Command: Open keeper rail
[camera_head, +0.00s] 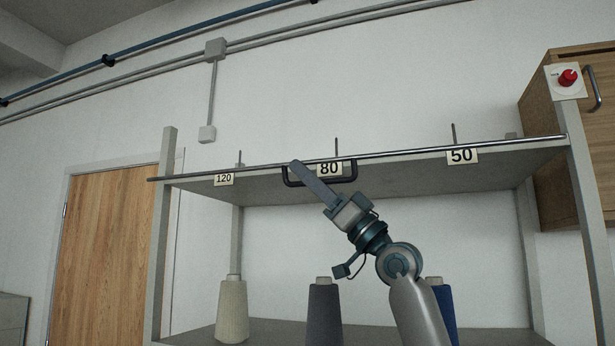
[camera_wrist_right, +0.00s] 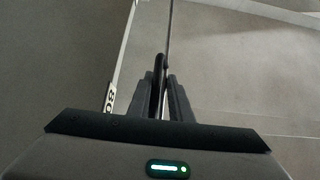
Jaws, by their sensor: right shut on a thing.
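The keeper rail (camera_head: 400,151) is a thin metal bar along the front edge of the upper shelf. A dark U-shaped handle (camera_head: 320,183) hangs from it around the 80 label (camera_head: 329,169). My right gripper (camera_head: 297,167) reaches up to the left side of this handle. In the right wrist view its fingers (camera_wrist_right: 162,95) are shut on the dark handle bar (camera_wrist_right: 160,70), and the rail runs away above it. The fingertips hide part of the handle. My left gripper is not in view.
The upper shelf (camera_head: 400,172) carries labels 120 (camera_head: 223,179) and 50 (camera_head: 461,156), with thin upright pins behind. Thread cones, cream (camera_head: 232,310), grey (camera_head: 324,312) and blue (camera_head: 444,310), stand on the lower shelf. A red button (camera_head: 568,77) sits on the right post.

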